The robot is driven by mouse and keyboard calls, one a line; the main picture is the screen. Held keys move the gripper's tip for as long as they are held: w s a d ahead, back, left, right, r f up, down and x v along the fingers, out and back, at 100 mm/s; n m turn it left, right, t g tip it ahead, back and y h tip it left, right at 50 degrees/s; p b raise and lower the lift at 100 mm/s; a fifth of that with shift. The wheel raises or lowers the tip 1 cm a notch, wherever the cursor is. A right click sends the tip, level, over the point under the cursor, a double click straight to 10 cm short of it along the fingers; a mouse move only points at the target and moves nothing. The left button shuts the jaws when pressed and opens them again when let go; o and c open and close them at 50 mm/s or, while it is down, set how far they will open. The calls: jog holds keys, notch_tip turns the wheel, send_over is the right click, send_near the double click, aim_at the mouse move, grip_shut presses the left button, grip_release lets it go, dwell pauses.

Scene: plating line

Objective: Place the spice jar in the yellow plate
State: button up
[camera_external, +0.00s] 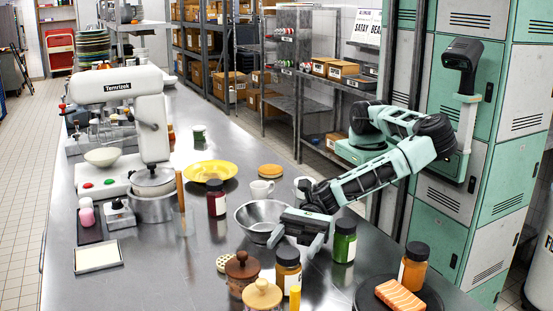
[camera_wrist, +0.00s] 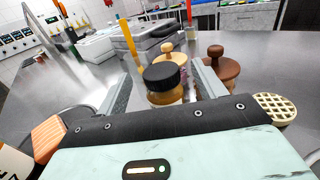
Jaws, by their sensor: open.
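An amber spice jar (camera_external: 288,273) with a black lid and pale label stands upright on the steel counter. My gripper (camera_external: 297,240) is open and empty just beyond it in the external view. In the wrist view the jar (camera_wrist: 165,97) shows between the two fingers of my gripper (camera_wrist: 163,80), its lower part hidden by my gripper body. I cannot tell whether the fingers touch it. Similar jars stand nearby: a green one (camera_external: 344,241), another amber one (camera_external: 413,266) and a dark red one (camera_external: 216,198). The yellow plate (camera_external: 226,168) lies farther back, left of centre.
A steel bowl (camera_external: 250,217) stands just behind my gripper. Wooden-lidded pots (camera_external: 241,271) crowd the jar's left. A salmon block (camera_external: 400,294) lies on a dark plate at front right. A white cup (camera_external: 261,190) and a mixer (camera_external: 130,110) stand near the yellow plate.

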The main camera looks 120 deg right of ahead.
aim_at(284, 263)
jog(key=shift+f, duration=0.3)
jog(key=shift+f+p+x, duration=0.2)
jog(key=shift+p+x, duration=0.15)
jog(key=shift+x, duration=0.9)
jog(key=shift+f+p+x, duration=0.15)
jog(key=shift+p+x, duration=0.15)
jog(key=shift+x, duration=0.95)
jog(key=c, duration=1.3)
jog(key=shift+r, duration=0.1)
